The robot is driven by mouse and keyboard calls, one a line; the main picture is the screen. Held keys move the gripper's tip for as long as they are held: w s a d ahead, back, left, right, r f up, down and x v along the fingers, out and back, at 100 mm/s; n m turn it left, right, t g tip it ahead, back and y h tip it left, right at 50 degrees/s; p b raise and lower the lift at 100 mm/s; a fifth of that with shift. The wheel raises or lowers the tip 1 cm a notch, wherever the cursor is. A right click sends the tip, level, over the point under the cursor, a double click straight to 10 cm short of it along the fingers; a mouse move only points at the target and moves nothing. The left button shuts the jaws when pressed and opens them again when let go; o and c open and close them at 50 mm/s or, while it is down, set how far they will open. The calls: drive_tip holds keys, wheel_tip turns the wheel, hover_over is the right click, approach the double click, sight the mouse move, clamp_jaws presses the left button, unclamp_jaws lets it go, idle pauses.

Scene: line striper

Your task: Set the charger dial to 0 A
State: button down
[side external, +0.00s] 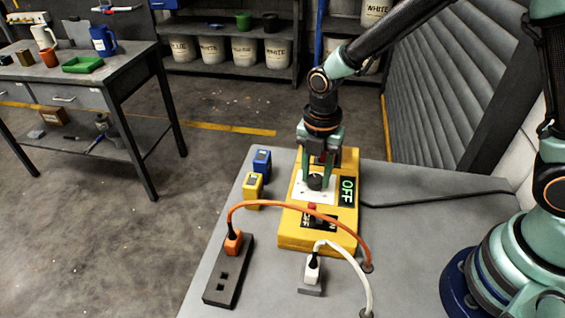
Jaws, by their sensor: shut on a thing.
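The charger (290,238) is a yellow box on the grey table, with a white dial plate and a dark display reading OFF in green (347,192). The black dial (316,182) sits on the white plate. My gripper (317,178) points down over the plate and is shut on the dial, with a green finger on either side. The fingers and dial partly hide the plate's markings, so I cannot read the dial's setting. A small red part (312,206) and a black label lie lower on the charger's face.
An orange plug (233,243) stands in a black socket strip (229,272); its orange cable arches across the charger's front. A white plug (312,268) with a white cable stands nearer. Blue (262,162) and yellow (252,186) blocks stand left of the charger. A black cable runs right.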

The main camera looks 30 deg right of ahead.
sight(316, 178)
drive_tip(key=shift+n, duration=1.1)
drive_tip(key=shift+c, duration=2.2)
unclamp_jaws()
wheel_tip(316, 178, up, 12)
drive_tip(key=shift+r, duration=0.1)
